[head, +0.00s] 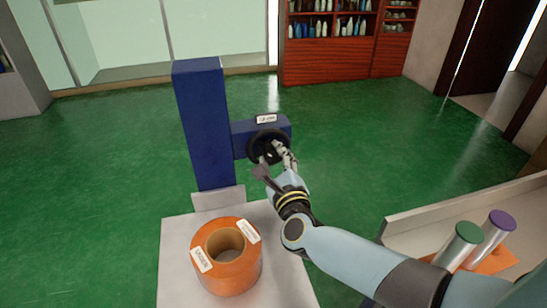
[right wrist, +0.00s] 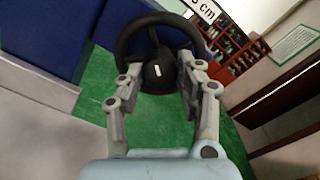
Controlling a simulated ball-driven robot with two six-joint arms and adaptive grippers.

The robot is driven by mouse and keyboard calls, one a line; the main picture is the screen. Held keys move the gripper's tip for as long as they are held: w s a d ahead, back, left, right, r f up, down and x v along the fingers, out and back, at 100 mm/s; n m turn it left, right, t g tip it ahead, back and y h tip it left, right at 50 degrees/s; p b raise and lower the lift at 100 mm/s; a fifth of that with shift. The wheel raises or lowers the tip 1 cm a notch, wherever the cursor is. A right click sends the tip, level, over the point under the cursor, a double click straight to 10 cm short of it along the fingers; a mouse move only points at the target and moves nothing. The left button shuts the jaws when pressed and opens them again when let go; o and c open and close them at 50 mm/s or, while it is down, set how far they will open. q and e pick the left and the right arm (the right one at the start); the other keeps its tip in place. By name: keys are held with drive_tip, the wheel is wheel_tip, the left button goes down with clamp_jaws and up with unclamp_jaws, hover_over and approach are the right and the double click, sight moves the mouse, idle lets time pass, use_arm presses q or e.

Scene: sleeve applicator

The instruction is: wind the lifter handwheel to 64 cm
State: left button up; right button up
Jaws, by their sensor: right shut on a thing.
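The blue lifter (head: 203,125) stands upright with a box on its right side that carries the black handwheel (head: 251,147). A small white label (head: 266,119) sits on the box; its reading is too small to tell. In the right wrist view the label is cut off at the top, with "cm" showing. My right gripper (head: 273,153) is at the handwheel and shut on it. In the right wrist view its fingers stand either side of the handwheel (right wrist: 157,75) near the hub. The exact contact is hard to see. My left gripper is out of view.
A labelled orange ring (head: 240,278) rests on the pale base (head: 178,275) in front of the lifter. At right, a pale-walled tray (head: 430,220) holds metal cylinders with green (head: 468,232) and purple (head: 502,220) tops. Green floor behind is clear up to the red shelves (head: 330,62).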

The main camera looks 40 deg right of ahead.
idle(0.3)
drive_tip(key=o, duration=1.1)
drive_tip(key=shift+o, duration=0.2)
drive_tip(key=v, duration=1.2)
